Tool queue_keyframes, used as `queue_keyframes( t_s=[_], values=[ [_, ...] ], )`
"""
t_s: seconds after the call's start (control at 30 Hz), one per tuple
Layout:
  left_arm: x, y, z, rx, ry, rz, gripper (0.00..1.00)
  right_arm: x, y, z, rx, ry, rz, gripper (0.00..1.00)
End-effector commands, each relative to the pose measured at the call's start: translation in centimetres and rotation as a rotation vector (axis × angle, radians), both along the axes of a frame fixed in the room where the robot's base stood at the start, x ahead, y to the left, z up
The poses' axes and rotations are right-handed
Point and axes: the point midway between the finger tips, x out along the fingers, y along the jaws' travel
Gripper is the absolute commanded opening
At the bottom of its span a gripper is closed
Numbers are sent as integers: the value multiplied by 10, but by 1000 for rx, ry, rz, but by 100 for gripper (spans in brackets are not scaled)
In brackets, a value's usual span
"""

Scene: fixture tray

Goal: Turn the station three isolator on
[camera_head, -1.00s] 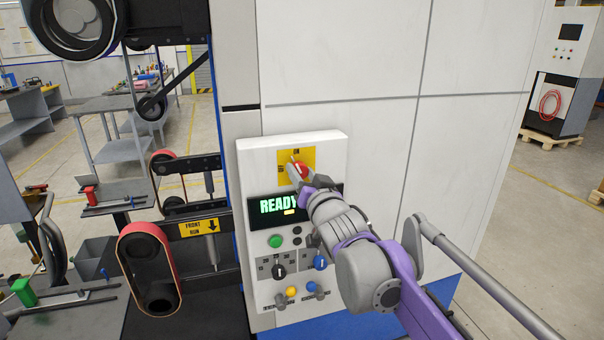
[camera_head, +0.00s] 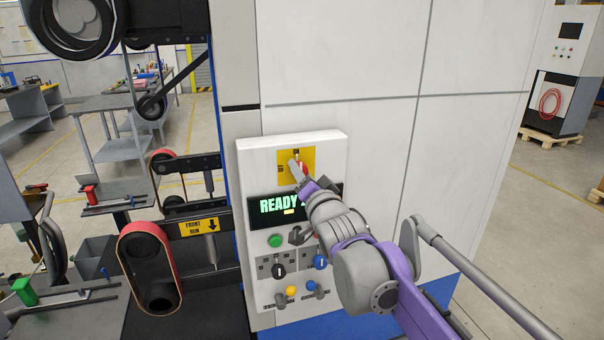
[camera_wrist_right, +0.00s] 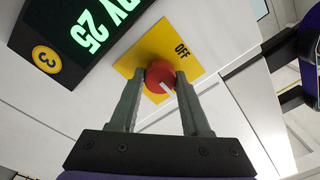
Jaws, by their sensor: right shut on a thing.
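The station three isolator is a red rotary knob (camera_head: 304,168) on a yellow plate (camera_head: 283,178) at the top of the white control panel (camera_head: 335,150). My right gripper (camera_head: 298,165) reaches up from the lower right and partly covers the knob. In the right wrist view, its fingers (camera_wrist_right: 160,74) are shut on the red knob (camera_wrist_right: 158,79), one on each side. A white pointer line on the knob slants down and right there, away from the printed OFF (camera_wrist_right: 182,50). The ON mark is not readable now. My left gripper is not in view.
A display (camera_head: 275,205) reading READY sits below the isolator, partly behind my arm. A round 3 badge (camera_wrist_right: 46,60) is beside it. Belt rollers (camera_head: 150,265) stand left.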

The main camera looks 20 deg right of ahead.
Motion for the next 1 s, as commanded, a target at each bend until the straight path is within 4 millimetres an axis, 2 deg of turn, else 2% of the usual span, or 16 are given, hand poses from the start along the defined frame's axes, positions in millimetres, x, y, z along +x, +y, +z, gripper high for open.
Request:
queue_keyframes(
  t_s=[0.23,0.27,0.4,0.43,0.77,0.87,1.0],
  values=[
    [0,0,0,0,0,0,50,0,0,0,2,1,1,0],
    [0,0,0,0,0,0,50,0,0,0,2,1,1,48],
    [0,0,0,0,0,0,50,0,0,0,1,0,0,74],
    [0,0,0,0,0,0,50,0,0,0,1,0,0,77],
    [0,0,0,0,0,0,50,-3,0,0,0,0,0,77],
    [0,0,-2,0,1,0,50,-12,0,-1,0,0,0,77],
    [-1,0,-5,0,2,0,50,-36,-1,-2,0,0,0,77]
  ],
)
